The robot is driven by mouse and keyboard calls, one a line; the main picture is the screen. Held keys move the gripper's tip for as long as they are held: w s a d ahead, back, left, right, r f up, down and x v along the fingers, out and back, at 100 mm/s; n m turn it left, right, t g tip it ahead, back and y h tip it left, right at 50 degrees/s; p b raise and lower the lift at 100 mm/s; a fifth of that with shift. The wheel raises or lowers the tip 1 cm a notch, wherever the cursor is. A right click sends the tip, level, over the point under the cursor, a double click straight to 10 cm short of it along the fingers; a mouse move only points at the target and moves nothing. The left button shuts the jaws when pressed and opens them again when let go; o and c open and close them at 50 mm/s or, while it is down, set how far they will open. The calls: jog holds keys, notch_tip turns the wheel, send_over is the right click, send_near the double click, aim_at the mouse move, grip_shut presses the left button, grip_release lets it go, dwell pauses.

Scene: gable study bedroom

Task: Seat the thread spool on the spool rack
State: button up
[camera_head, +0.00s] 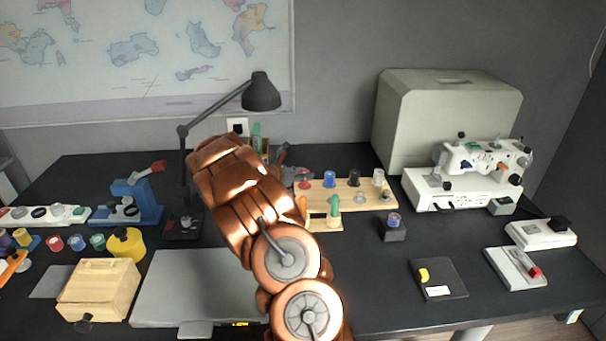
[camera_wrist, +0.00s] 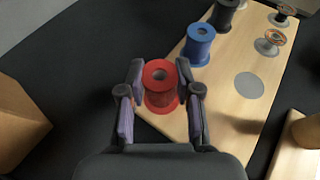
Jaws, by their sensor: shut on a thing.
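A red thread spool (camera_wrist: 161,98) stands upright between the two fingers of my gripper (camera_wrist: 160,90) in the wrist view, and the fingers are shut on it from both sides. The spool is at the near left end of the wooden spool rack (camera_wrist: 222,98); I cannot tell whether its base rests on the board. The blue spool (camera_wrist: 198,45) and the black spool (camera_wrist: 226,14) stand in line beyond it. In the head view the red spool (camera_head: 304,179) shows at the rack's (camera_head: 343,193) left end, and my arm hides much of the gripper.
A grey round spot (camera_wrist: 249,86) and pegs with low discs (camera_wrist: 269,43) lie along the rack's right side. The desk lamp (camera_head: 262,93) stands behind my arm. A sewing machine (camera_head: 470,180) stands right, and a small dark block with a spool (camera_head: 395,232) is nearer.

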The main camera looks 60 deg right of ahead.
jog(key=shift+f+b, duration=0.3)
jog(key=shift+f, duration=0.25)
jog(key=o, duration=1.1)
jog(key=shift+c, duration=0.2)
jog(key=v, duration=1.2)
jog(key=s+a+r+m+y+p, duration=0.45)
jog(key=s+a+r+m, duration=0.6)
jog(key=a, duration=0.45)
jog(key=s+a+r+m+y+p, duration=0.1)
jog(key=s+a+y+p, duration=0.1)
jog(key=s+a, duration=0.4)
jog(key=s+a+r+m+t+y+p, duration=0.1)
jog(key=s+a, duration=0.5)
jog(key=a, duration=0.8)
jog(key=s+a+r+m+y+p, duration=0.2)
jog(key=s+a+y+p, duration=0.2)
jog(key=a, duration=0.6)
jog(key=shift+s+a+r+m+y, duration=0.4)
jog(key=shift+s+y, duration=0.45)
jog(key=shift+s, duration=0.35)
